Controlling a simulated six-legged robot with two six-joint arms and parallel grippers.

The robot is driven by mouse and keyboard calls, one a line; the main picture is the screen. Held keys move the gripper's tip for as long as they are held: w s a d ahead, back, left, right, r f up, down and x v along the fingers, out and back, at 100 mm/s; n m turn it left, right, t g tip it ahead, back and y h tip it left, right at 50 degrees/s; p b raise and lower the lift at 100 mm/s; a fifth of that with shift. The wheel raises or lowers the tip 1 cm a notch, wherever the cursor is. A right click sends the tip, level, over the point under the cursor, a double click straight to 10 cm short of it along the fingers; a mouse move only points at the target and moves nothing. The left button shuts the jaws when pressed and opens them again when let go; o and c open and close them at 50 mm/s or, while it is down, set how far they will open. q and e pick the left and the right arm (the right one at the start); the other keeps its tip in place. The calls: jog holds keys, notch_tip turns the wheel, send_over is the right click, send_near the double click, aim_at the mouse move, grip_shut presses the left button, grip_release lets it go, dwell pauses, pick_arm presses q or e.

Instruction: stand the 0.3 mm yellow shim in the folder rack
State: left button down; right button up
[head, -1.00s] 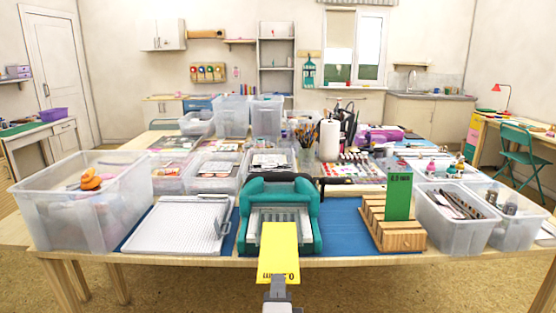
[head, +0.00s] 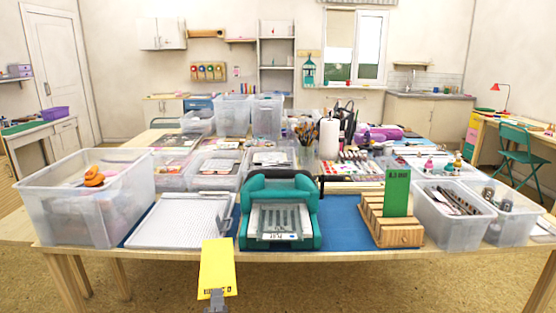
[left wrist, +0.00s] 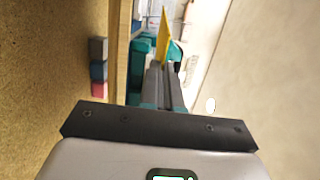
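The yellow shim (head: 216,266) is a flat plate with dark lettering at its lower end, too small to read now. My left gripper (head: 216,298) is shut on that lower end and holds the shim in front of the table's front edge. In the left wrist view the shim (left wrist: 164,36) stands out edge-on from between my fingers (left wrist: 160,82). The wooden folder rack (head: 397,236) stands on the right half of the table, well apart from the shim. A green plate (head: 397,190) stands upright in the rack. My right gripper is not in view.
A teal press (head: 308,229) stands between the shim and the rack. A white gridded board (head: 172,220) lies left of it, beside a large clear bin (head: 65,215). Clear bins (head: 452,231) stand right of the rack. Blue mat (head: 343,225) is bare between press and rack.

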pick_arm(q)
jog(key=s+a+f+h, duration=0.1)
jog(key=s+a+f, duration=0.4)
jog(key=a+f, duration=0.3)
jog(key=s+d+r+m+h+p, duration=0.1)
jog(key=s+r+p, duration=0.1)
jog(key=r+p, duration=0.4)
jog(key=s+d+r+m+h+p, duration=0.1)
jog(key=s+r+p, duration=0.1)
jog(key=r+p, duration=0.5)
notch_tip(320, 180, up, 5)
jog(key=shift+s+d+r, duration=0.1)
jog(key=shift+s+d, duration=0.05)
jog(key=shift+d, duration=0.05)
jog(key=shift+p, duration=0.35)
